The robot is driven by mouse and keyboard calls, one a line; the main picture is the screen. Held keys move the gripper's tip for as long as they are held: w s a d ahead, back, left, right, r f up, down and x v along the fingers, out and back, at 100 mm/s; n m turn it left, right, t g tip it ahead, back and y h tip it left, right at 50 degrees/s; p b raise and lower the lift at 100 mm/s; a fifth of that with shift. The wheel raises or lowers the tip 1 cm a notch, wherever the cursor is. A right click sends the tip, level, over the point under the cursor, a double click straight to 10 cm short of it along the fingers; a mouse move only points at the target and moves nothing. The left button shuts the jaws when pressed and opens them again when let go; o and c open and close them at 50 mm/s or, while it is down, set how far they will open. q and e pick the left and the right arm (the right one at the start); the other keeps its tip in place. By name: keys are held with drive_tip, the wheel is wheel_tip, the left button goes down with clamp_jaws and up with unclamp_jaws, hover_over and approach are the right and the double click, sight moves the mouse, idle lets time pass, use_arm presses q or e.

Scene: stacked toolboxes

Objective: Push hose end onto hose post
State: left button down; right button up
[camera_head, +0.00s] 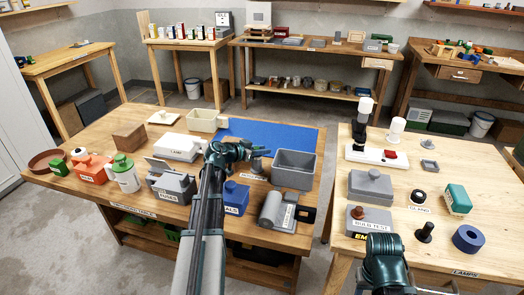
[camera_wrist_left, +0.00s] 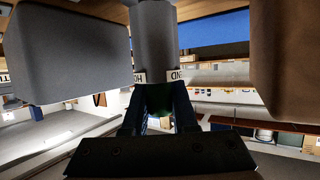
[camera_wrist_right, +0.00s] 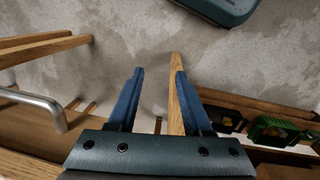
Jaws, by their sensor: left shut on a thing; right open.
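My left gripper (camera_head: 263,153) reaches over the left table, between the blue mat and the grey open bin. In the left wrist view its fingers (camera_wrist_left: 160,105) are shut on a grey cylinder, the hose end (camera_wrist_left: 154,45), whose label is partly hidden. No hose post can be told for certain; a white base (camera_head: 375,156) with upright posts stands on the right table. My right gripper (camera_wrist_right: 159,72) is open and empty in the right wrist view, with floor beyond it.
The grey open bin (camera_head: 294,170) is close beside my left gripper. The right table holds a lidded grey box (camera_head: 370,187) and a blue ring (camera_head: 468,239). A floor gap separates the tables.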

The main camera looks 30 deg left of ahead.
use_arm(q)
drive_tip(key=shift+f+b, duration=0.6)
idle(0.5)
drive_tip(key=c, duration=0.6)
unclamp_jaws()
drive_tip(key=p+v, duration=0.5)
drive_tip(key=v, duration=0.9)
